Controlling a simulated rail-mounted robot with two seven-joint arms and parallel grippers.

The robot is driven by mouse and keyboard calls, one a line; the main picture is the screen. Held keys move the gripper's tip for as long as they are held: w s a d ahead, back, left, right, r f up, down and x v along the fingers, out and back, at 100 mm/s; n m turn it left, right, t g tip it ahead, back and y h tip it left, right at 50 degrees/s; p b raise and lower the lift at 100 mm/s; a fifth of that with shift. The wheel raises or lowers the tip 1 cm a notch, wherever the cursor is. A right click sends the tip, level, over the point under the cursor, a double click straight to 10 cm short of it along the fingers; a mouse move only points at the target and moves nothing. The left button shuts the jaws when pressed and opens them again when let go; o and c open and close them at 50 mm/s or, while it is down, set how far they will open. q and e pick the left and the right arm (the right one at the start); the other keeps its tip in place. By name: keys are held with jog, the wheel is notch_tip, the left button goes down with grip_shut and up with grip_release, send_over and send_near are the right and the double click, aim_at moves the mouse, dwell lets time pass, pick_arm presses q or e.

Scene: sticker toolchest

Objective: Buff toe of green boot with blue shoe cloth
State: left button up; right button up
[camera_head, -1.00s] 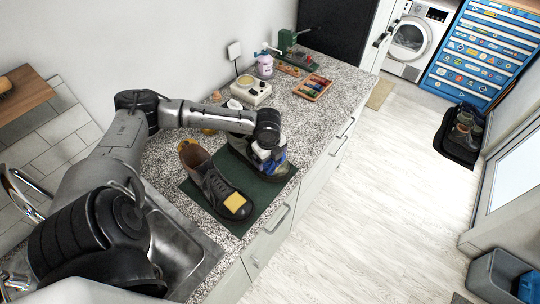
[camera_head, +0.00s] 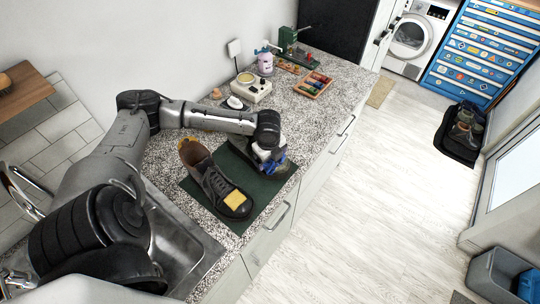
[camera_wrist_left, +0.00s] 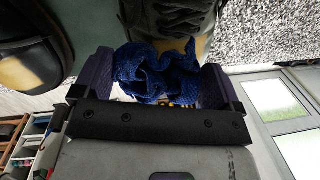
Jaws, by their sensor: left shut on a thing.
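My left gripper (camera_head: 272,166) is over the far part of the dark green mat (camera_head: 258,189) on the counter. It is shut on the blue shoe cloth (camera_wrist_left: 158,72), which is bunched between the two fingers. In the left wrist view the cloth is against or very near the green boot (camera_wrist_left: 205,45), whose olive upper shows behind it; contact is unclear. In the head view my arm and gripper hide most of that boot. My right gripper is not in view.
A sink (camera_head: 180,245) is at the near left. The counter's right edge drops to the floor.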

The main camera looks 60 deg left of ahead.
pick_arm(q)
jog(key=shift+w, duration=0.1)
jog(key=shift+w+a, duration=0.35)
jog(key=shift+w, duration=0.4)
jog(key=shift+w+a, duration=0.35)
jog(key=shift+w, duration=0.35)
jog(key=shift+w+a, duration=0.35)
jog(key=shift+w, duration=0.4)
jog(key=shift+s+d+p, duration=0.2)
jog(key=shift+s+p, duration=0.25)
jog(key=shift+s, duration=0.05)
jog(key=shift+s+d+p, duration=0.2)
jog(key=shift+s+p, duration=0.25)
jog(key=shift+s+d+f, duration=0.1)
jog(key=shift+s+d, duration=0.05)
jog(key=shift+s, duration=0.2)
